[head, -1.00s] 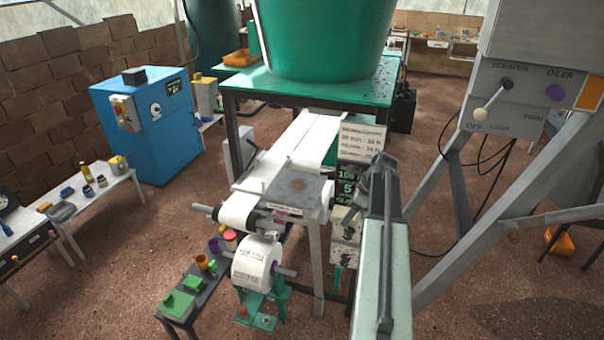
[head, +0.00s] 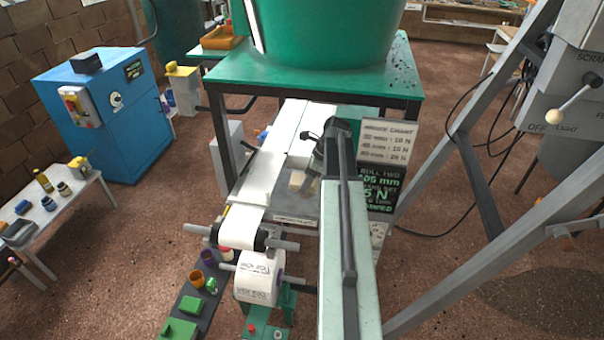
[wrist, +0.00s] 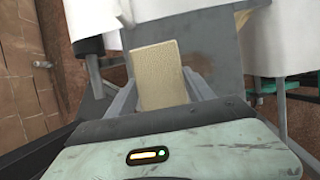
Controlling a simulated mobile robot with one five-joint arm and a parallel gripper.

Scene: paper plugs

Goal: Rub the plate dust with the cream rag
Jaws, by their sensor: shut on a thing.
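The cream rag (wrist: 160,70) is a pale beige block-like pad, held between the two fingers of my gripper (wrist: 160,84). In the head view the rag (head: 297,181) shows as a small cream patch beside my wrist, over the grey plate (head: 300,209). In the wrist view the plate (wrist: 220,32) lies beyond the rag, with a brown dust patch (wrist: 202,60) just right of the rag. Part of the plate is hidden by my arm and the rag. I cannot tell whether the rag touches the plate.
White paper web (head: 263,172) runs beside the plate to a roller (head: 242,228). A paper roll (head: 258,280) sits below. A sign (head: 390,142) and dark display board (head: 376,187) stand right of the plate. A green table (head: 290,88) with a large tub is behind.

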